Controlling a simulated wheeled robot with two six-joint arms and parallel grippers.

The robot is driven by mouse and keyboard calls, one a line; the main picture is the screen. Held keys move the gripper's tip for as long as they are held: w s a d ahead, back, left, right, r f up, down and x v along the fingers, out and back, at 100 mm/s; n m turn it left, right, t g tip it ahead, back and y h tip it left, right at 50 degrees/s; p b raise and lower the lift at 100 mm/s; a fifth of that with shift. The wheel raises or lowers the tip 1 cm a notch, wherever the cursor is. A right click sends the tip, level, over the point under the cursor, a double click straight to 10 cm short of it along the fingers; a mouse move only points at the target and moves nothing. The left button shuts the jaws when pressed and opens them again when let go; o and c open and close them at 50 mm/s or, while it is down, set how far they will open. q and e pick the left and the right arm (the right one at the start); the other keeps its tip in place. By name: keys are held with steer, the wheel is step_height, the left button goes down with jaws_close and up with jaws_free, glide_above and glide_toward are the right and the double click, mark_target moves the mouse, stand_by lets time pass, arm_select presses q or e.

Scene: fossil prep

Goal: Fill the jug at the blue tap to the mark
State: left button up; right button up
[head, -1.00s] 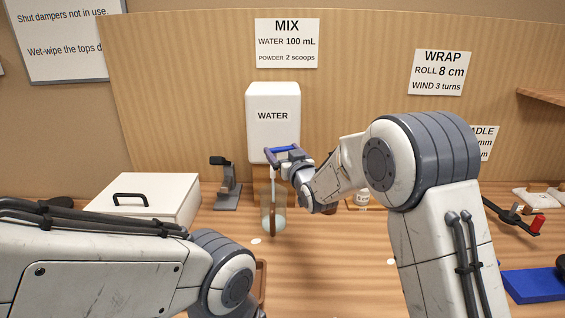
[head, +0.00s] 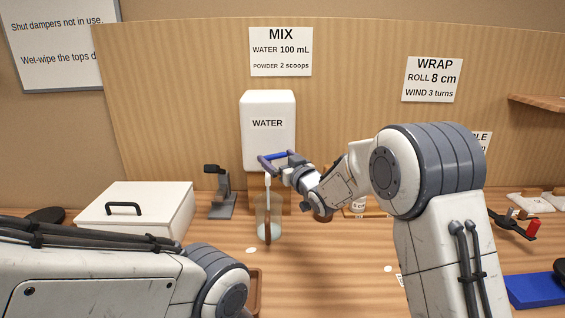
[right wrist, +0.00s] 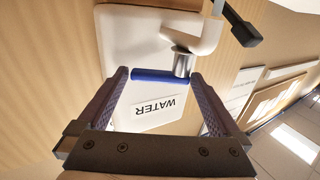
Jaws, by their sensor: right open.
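The white water tank (head: 267,112), labelled WATER, stands against the back board in the head view. Its blue tap lever (right wrist: 157,75) lies between the fingertips of my right gripper in the right wrist view. That gripper (head: 272,163) is open around the lever at the tank's lower front; I cannot tell whether a finger touches it. The clear jug (head: 263,229) stands upright below the tap, under my right gripper. Its mark and water level are too small to make out. My left arm crosses the lower left, but its gripper is out of view.
A white box with a black handle (head: 140,212) and a small dark stand (head: 220,195) are left of the jug. A brown-edged tray (head: 255,288) is partly hidden by my left arm.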

steer(key=b+v, duration=0.2)
steer(key=v, duration=0.8)
steer(key=shift+b, duration=0.3)
steer(key=shift+s, duration=0.1)
stand_by(6.6)
